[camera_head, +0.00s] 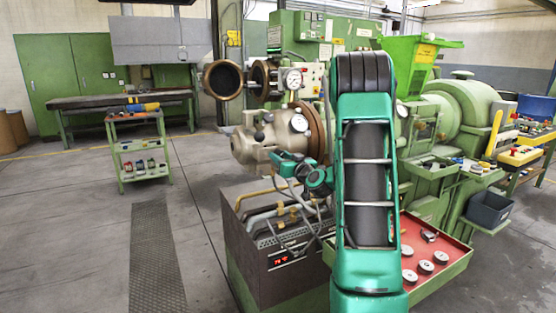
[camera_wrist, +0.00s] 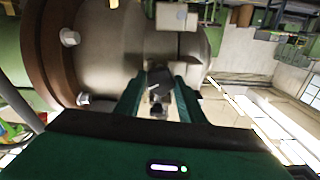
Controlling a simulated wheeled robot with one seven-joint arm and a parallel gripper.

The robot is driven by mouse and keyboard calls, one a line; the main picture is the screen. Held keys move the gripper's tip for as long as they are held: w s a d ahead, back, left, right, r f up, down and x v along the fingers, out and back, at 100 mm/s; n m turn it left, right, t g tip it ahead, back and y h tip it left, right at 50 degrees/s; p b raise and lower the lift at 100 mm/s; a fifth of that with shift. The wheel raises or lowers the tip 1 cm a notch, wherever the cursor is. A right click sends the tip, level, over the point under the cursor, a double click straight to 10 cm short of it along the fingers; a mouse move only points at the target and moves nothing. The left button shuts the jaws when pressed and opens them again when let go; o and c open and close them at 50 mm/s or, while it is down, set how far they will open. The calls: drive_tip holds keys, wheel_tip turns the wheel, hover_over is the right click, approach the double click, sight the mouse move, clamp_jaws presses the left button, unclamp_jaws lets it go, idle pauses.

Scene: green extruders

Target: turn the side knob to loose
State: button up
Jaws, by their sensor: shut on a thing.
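The extruder head is a beige metal barrel that shows in the head view (camera_head: 252,148) and fills the upper left of the wrist view (camera_wrist: 125,45). In the wrist view my gripper (camera_wrist: 158,98) has its two green fingers shut on a small dark and silver piece, the side knob (camera_wrist: 158,84), at the barrel's surface. The knob's exact angle cannot be read. In the head view my gripper (camera_head: 278,157) reaches the lower right side of the barrel. The knob is not clearly visible there.
Below is a dark control box (camera_head: 268,240) with hoses. A red tray (camera_head: 440,262) with round parts lies at right. Floor at left is clear, with a green cart (camera_head: 140,148) beyond.

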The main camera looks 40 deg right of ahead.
drive_tip(key=o, duration=1)
drive_tip(key=shift+o, duration=0.2)
drive_tip(key=v, duration=1)
drive_tip(key=shift+s, duration=0.3)
drive_tip(key=shift+a, duration=0.15)
